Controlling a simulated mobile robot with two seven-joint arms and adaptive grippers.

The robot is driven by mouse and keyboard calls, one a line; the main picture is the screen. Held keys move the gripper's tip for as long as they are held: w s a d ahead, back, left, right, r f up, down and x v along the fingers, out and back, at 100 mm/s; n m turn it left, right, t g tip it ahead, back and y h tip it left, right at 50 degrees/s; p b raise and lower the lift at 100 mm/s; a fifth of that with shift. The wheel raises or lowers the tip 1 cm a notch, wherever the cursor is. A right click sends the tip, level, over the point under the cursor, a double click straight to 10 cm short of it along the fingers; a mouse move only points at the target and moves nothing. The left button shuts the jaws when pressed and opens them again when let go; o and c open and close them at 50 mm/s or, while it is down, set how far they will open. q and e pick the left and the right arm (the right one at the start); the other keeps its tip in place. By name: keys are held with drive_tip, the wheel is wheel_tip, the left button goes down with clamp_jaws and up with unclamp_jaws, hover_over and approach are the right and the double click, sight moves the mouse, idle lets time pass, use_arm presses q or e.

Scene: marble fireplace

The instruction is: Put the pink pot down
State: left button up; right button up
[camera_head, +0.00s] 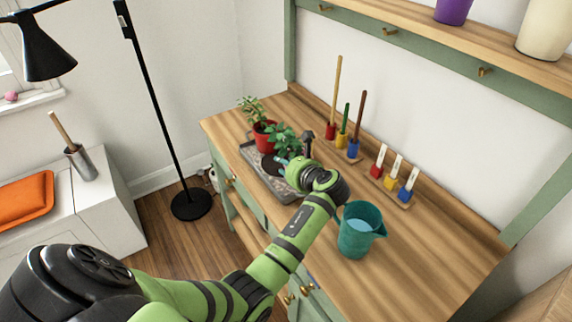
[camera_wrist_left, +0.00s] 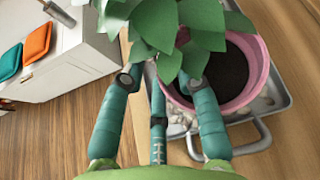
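In the wrist view a pink pot (camera_wrist_left: 258,85) with dark soil sits at the right, over a grey tray (camera_wrist_left: 277,96) with pale pebbles. Green leaves (camera_wrist_left: 165,25) cover the top middle and part of the pot. My left gripper (camera_wrist_left: 160,78) has teal fingers beside the pot's near left rim; one overlaps the soil. Leaves hide the tips, so I cannot tell whether it grips the rim. In the head view my left gripper (camera_head: 283,164) is over the tray (camera_head: 256,169), close to a leafy plant (camera_head: 285,138). I cannot pick out the pink pot there. My right gripper is out of view.
A red pot (camera_head: 264,136) with a plant stands at the tray's far end. A teal jug (camera_head: 358,232) stands right of my arm. Upright tools (camera_head: 342,138) and small coloured-handled tools (camera_head: 392,178) stand behind. The wooden tabletop (camera_head: 430,255) is clear at right.

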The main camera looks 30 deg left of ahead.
use_arm(q)
drive_tip(key=shift+d+r, duration=0.1)
drive_tip(key=shift+r, duration=0.15)
drive_tip(key=p+v, duration=1)
drive_tip(key=v, duration=0.1)
drive_tip(key=shift+s+d+r+p, duration=0.15)
drive_tip(key=shift+s+d+p, duration=0.1)
drive_tip(key=shift+d+p, duration=0.05)
